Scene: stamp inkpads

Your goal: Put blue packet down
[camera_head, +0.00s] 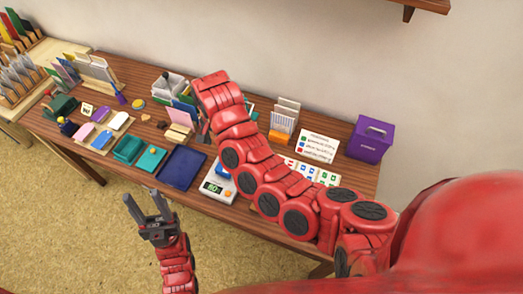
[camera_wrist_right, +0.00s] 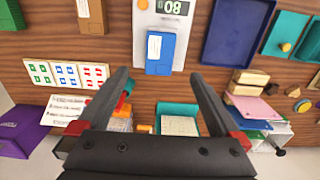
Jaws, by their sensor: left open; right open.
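The blue packet (camera_wrist_right: 160,53) lies flat on the white scale (camera_wrist_right: 137,45) in the right wrist view, with its near end at the scale's edge. In the head view only a bit of blue (camera_head: 224,170) shows beside my right arm, on the scale (camera_head: 207,197). My right gripper (camera_wrist_right: 160,75) is open and empty. Its fingertips are apart from the packet, one to each side of its near end. In the head view my arm mostly hides this gripper. My left gripper (camera_head: 145,207) is open and empty, in front of the table's front edge.
A dark blue tray (camera_head: 182,167) is left of the scale, with teal inkpads (camera_head: 129,149) beyond. Stamped cards (camera_head: 308,172), a sign (camera_head: 318,147) and a purple box (camera_head: 371,138) stand to the right.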

